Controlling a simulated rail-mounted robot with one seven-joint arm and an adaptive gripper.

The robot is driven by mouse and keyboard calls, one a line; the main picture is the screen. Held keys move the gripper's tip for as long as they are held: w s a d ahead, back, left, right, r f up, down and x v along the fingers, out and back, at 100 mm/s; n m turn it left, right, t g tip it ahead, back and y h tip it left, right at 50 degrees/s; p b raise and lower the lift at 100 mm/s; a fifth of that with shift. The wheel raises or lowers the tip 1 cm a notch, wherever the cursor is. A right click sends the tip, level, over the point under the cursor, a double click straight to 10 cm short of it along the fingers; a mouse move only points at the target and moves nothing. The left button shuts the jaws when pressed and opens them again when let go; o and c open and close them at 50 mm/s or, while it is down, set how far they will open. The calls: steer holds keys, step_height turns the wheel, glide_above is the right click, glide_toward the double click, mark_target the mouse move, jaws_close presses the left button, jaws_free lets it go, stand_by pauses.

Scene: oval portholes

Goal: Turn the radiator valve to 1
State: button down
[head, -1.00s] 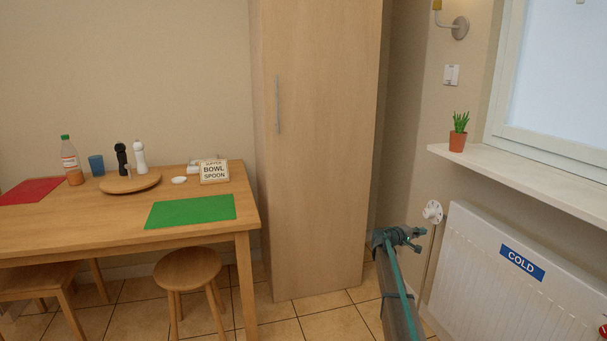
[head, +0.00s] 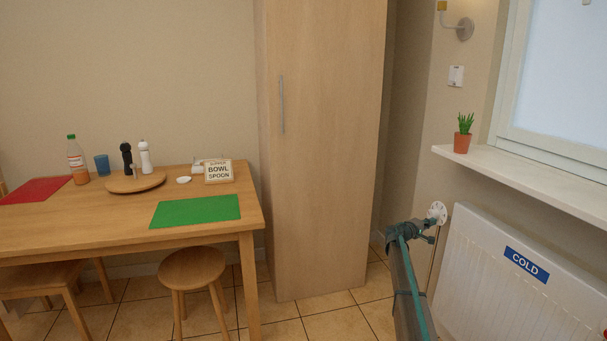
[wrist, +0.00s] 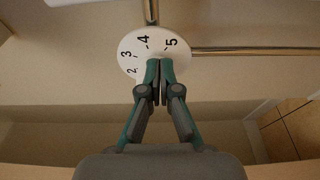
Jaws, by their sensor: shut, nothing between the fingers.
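The radiator valve (head: 437,212) is a white round dial on a pipe at the left end of the white radiator (head: 480,280). In the wrist view the dial (wrist: 128,58) shows the numbers 2, 3, 4 and 5; its lower part is hidden behind my fingers, and I see no 1. My gripper (wrist: 160,66) is shut and empty, with its fingertips over the lower right part of the dial, under the 4 and 5. Whether the tips touch the dial I cannot tell. In the head view my gripper (head: 428,232) is just below and left of the valve.
A blue "COLD" sign (head: 526,265) is on the radiator. The windowsill (head: 530,180) with a potted plant (head: 463,134) juts out above it. A tall wooden cabinet (head: 322,150) stands left of my arm. The dining table (head: 70,215) and stools are further left.

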steer(key=shift+w+d, duration=0.1)
steer(key=shift+d, duration=0.3)
steer(key=shift+w+r, duration=0.1)
steer(key=shift+w, duration=0.15)
stand_by(0.7)
steer(key=shift+a+r+b, duration=0.1)
steer(key=shift+r+b, duration=0.45)
steer(key=shift+b, duration=0.75)
steer(key=shift+s, duration=0.4)
steer(key=shift+a+b, duration=0.1)
steer(key=shift+b, duration=0.2)
steer(key=v, duration=0.3)
steer(key=w+b+v, duration=0.1)
steer(key=v, duration=0.1)
steer(key=shift+s+a, duration=0.15)
steer(key=shift+a, duration=0.3)
